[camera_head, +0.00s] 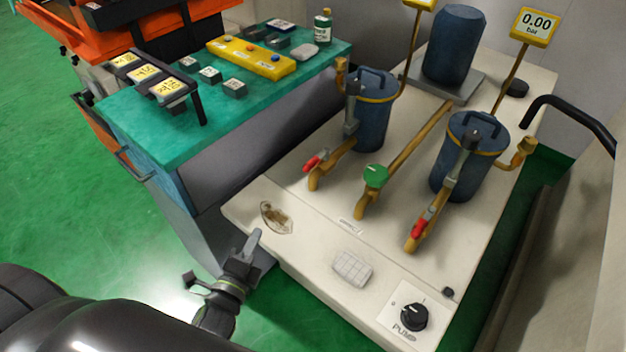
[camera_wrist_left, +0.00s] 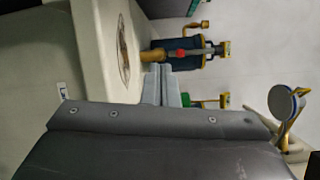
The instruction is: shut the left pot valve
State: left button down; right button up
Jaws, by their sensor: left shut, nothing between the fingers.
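The left pot (camera_head: 371,112) is a dark blue lidded vessel with a brass band. Its valve has a red-tipped lever (camera_head: 314,162) that appears to lie roughly along the brass pipe (camera_head: 336,156) in front of the pot. In the left wrist view the red lever (camera_wrist_left: 181,53) shows just beyond the fingertips, in front of the pot (camera_wrist_left: 180,44). My left gripper (camera_head: 254,238) is shut and empty near the bench's front left edge, apart from the valve. Its fingers also show in the left wrist view (camera_wrist_left: 161,72). My right gripper is out of view.
The right pot (camera_head: 463,165) has its own red lever (camera_head: 419,228). A green knob (camera_head: 376,176) stands on the middle pipe. The pale bench (camera_head: 312,235) carries a pump dial (camera_head: 413,317) in front. A teal table (camera_head: 165,142) stands to the left. A gauge (camera_head: 536,25) reads 0.00 bar.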

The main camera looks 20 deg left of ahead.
pick_arm(q)
jog(key=d+m+h, duration=0.1)
jog(key=d+m, duration=0.1)
jog(key=d+m+t+h, duration=0.1)
jog(key=d+m+h, duration=0.1)
jog(key=m, duration=0.1)
jog(key=shift+s+d+h, duration=0.2)
jog(key=shift+d+h, duration=0.05)
jog(key=shift+h, duration=0.05)
jog(key=p, duration=0.1)
send_near(317, 162)
jog(key=w, duration=0.2)
jog(key=w+d+f, duration=0.1)
jog(key=w+d, duration=0.1)
jog(key=w, duration=0.1)
jog(key=shift+w+f, duration=0.15)
jog(key=shift+w, duration=0.2)
